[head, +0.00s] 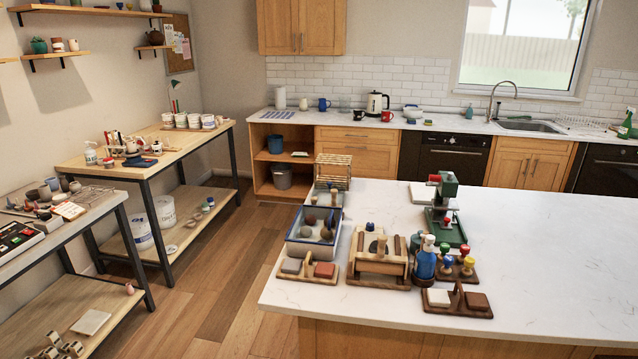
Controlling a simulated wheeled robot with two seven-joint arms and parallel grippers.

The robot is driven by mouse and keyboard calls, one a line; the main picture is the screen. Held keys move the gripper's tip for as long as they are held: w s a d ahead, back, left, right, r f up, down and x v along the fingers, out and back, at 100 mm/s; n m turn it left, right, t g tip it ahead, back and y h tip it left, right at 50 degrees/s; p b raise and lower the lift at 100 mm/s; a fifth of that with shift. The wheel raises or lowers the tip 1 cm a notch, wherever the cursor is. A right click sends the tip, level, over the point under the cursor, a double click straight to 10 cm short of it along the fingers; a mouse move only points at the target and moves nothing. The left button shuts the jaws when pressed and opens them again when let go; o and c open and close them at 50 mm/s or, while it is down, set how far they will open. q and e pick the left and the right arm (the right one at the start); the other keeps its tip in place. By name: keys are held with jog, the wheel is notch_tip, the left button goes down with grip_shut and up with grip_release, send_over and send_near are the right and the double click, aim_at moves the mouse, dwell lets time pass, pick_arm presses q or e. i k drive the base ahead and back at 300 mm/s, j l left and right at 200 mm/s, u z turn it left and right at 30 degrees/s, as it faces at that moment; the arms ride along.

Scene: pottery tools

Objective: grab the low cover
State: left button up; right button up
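I cannot tell for sure which thing is the low cover. A low wooden box-like piece (378,268) with a dark knob on top stands near the front left of the white island. A blue-rimmed tray (304,249) holding round dark and reddish pieces stands to its left. A wooden slatted rack (333,170) is behind the tray. Neither of my grippers shows in the head view.
A blue bottle (426,260) and a holder with coloured knobs (457,270) stand right of the wooden piece. Wooden holders with blocks (308,269) (457,300) sit at the front edge. A green press (446,210) stands behind. The island's right side (560,260) is clear.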

aim_at(322, 189)
jog(key=i+j+z, duration=0.1)
jog(key=z, duration=0.3)
jog(key=i+j+z, duration=0.15)
jog(key=z, duration=0.2)
jog(key=i+j+z, duration=0.1)
jog(key=z, duration=0.3)
